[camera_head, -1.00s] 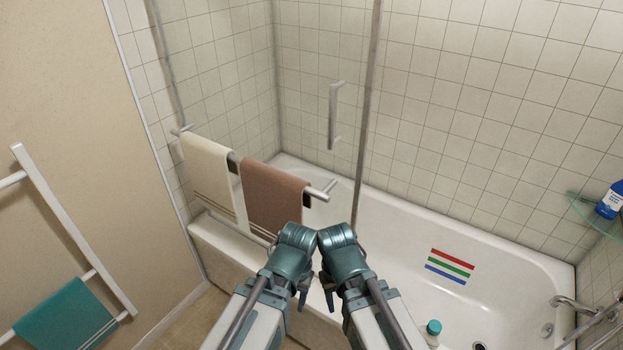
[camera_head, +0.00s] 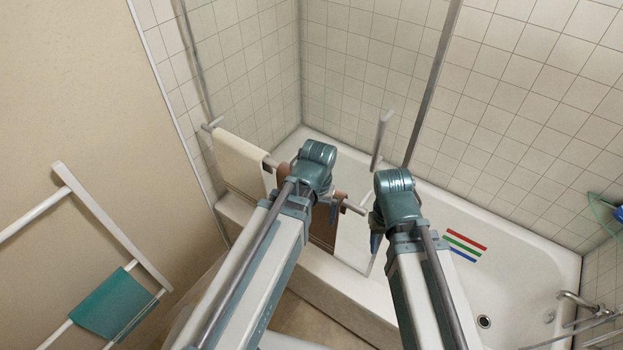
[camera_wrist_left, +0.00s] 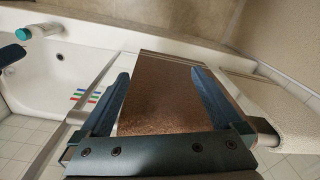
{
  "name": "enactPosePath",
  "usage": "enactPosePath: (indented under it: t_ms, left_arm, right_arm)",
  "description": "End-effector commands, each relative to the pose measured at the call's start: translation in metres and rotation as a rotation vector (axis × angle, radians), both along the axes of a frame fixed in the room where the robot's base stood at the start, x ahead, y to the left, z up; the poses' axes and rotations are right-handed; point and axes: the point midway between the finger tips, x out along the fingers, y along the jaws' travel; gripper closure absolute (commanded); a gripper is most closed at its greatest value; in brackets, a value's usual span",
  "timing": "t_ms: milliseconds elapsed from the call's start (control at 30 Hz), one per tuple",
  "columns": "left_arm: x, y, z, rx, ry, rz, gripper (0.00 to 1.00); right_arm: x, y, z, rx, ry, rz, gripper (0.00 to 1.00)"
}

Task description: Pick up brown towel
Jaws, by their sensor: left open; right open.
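The brown towel (camera_head: 323,232) hangs over a metal bar on the glass screen of the bathtub. In the head view my left arm covers much of it. In the left wrist view the brown towel (camera_wrist_left: 155,105) lies between the two spread fingers of my left gripper (camera_wrist_left: 160,82). My left gripper (camera_head: 322,202) is open at the towel; whether the fingers touch it I cannot tell. My right gripper (camera_head: 376,232) is open and empty, to the right of the towel.
A cream towel (camera_head: 240,163) hangs on the same bar, left of the brown one. The bathtub (camera_head: 520,262) lies behind. A teal towel (camera_head: 112,303) hangs on a white rack (camera_head: 110,225) at left. A white bottle with a teal cap (camera_wrist_left: 42,31) stands on the tub rim.

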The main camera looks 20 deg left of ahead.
Motion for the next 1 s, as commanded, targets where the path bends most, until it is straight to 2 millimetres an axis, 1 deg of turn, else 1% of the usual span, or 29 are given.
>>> enactPosePath:
  t_ms: [33,100,133,233,400,500,600,733,867,1000]
  left_arm:
    - [0.009,0.009,0.035,-0.008,-0.007,0.061,0.00]
    - [0.023,0.018,0.054,-0.019,-0.013,0.190,0.00]
    - [0.031,0.021,0.059,-0.025,-0.014,0.273,0.00]
    - [0.047,0.025,0.061,-0.034,-0.011,0.495,0.00]
    - [0.071,0.031,0.073,-0.040,-0.005,0.841,0.00]
    - [0.083,0.034,0.079,-0.042,-0.001,1.018,0.00]
    - [0.090,0.036,0.082,-0.042,0.001,1.145,0.00]
    - [0.094,0.038,0.084,-0.042,0.003,1.234,0.00]
    - [0.095,0.038,0.084,-0.042,0.003,1.256,0.00]
    - [0.094,0.038,0.079,-0.042,0.003,1.255,0.00]
  right_arm:
    - [0.000,0.000,0.036,0.000,0.000,-0.001,0.50]
    - [0.000,0.000,0.055,0.001,0.000,-0.002,0.50]
    - [0.000,0.000,0.059,0.001,0.000,-0.002,0.50]
    - [0.000,0.000,0.061,0.001,0.001,-0.002,0.50]
    - [0.000,0.000,0.073,0.001,0.001,-0.003,0.50]
    - [0.000,0.000,0.079,0.001,0.001,-0.003,0.50]
    - [0.000,0.000,0.082,0.001,0.001,-0.003,0.50]
    - [0.000,0.000,0.084,0.001,0.001,-0.003,0.50]
    - [0.000,0.000,0.084,0.001,0.001,-0.003,0.50]
    - [0.000,0.000,0.080,0.001,0.000,-0.004,0.50]
